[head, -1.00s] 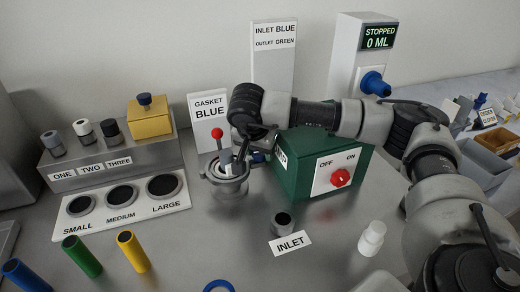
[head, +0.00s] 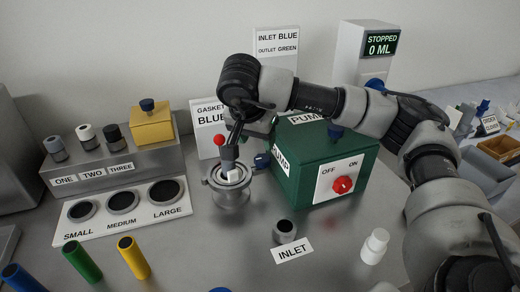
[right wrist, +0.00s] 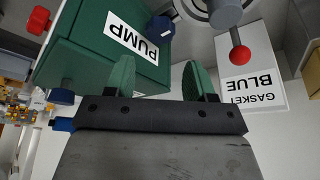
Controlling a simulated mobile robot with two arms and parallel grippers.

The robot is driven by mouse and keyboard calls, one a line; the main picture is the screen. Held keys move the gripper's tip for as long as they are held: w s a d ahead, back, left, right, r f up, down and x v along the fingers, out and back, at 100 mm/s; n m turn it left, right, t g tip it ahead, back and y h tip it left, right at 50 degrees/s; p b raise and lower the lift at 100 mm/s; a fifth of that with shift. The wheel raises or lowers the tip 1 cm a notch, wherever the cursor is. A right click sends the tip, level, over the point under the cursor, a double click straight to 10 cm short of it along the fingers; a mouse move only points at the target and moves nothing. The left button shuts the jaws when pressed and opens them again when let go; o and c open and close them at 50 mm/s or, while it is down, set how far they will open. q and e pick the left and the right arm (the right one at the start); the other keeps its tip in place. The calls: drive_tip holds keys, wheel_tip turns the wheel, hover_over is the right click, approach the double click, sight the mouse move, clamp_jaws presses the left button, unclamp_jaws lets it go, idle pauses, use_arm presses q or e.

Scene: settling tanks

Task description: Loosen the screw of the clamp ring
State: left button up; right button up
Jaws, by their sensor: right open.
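The clamp ring (head: 230,191) is a grey metal ring around a round fitting on the bench, left of the green pump. A post with a red ball handle (head: 219,140) rises at it; the ball also shows in the right wrist view (right wrist: 239,55). A dark blue knob (head: 262,160), perhaps the screw, sits between ring and pump. It shows in the right wrist view too (right wrist: 160,29). My right gripper (head: 256,131) is behind and above the ring. In the right wrist view its green-padded fingers (right wrist: 160,78) are apart and empty. My left gripper is out of view.
The green pump (head: 308,148) with a red switch stands close on the right. The gasket sign (head: 207,117) stands behind the ring. The inlet fitting (head: 284,231) and a white bottle (head: 375,246) stand in front. A gasket board (head: 82,231) lies left.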

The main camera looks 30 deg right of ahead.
drive_tip(key=shift+v, duration=1.25)
